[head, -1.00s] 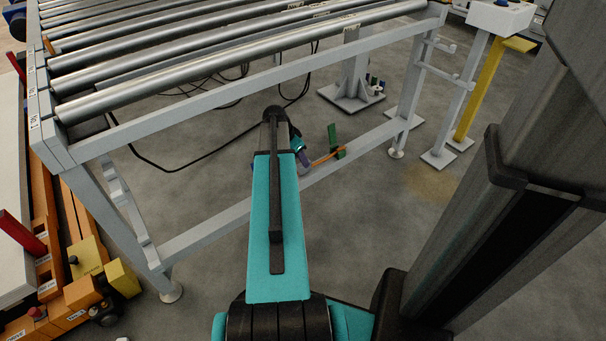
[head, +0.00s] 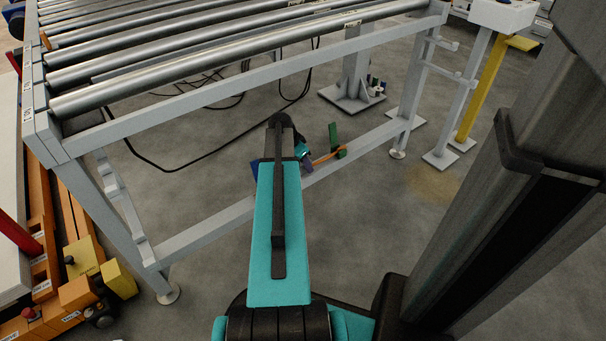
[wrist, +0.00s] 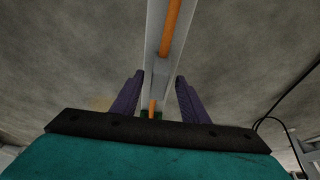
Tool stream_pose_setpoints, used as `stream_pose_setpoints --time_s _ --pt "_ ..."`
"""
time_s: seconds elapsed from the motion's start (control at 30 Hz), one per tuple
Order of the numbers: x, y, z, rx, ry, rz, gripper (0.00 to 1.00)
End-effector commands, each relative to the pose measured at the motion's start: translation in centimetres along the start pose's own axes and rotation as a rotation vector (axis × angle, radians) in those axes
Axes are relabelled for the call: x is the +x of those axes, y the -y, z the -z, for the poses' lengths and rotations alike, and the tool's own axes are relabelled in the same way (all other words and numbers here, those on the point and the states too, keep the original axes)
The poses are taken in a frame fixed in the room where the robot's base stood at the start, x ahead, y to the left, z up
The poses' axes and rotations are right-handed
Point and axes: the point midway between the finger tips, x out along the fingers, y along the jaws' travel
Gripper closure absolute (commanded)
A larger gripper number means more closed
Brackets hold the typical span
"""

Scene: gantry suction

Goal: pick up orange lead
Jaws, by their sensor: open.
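The orange lead (head: 329,156) lies along the lower grey rail of the conveyor frame in the head view. Its near end is close to my gripper, and a green upright piece (head: 334,138) stands at its far end. In the wrist view an orange length (wrist: 170,28) runs along the rail at the top, and a shorter orange part (wrist: 152,106) shows low between the fingers. My gripper (wrist: 157,94) is open, its two purple fingers on either side of the rail as seen, with nothing visibly held. My arm partly hides the gripper in the head view; contact cannot be told.
The grey lower rail (head: 212,228) crosses below the roller conveyor (head: 230,68). Black cables (head: 205,152) hang beneath it. A yellow post (head: 482,88) stands at right, and orange and yellow equipment (head: 84,256) at left. The floor in front of the rail is mostly clear.

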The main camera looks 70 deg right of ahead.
Motion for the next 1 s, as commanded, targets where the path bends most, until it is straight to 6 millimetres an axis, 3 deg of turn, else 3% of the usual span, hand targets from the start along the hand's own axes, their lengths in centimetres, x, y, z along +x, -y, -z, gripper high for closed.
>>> stream_pose_setpoints --time_s 0.63,0.87,1.0 --pt "0.46 -0.06 0.07 0.001 0.0 0.0 0.59" --pt "0.47 -0.07 0.08 0.002 0.0 0.0 0.98" --pt "0.45 -0.07 0.11 0.002 -0.001 0.0 1.0"
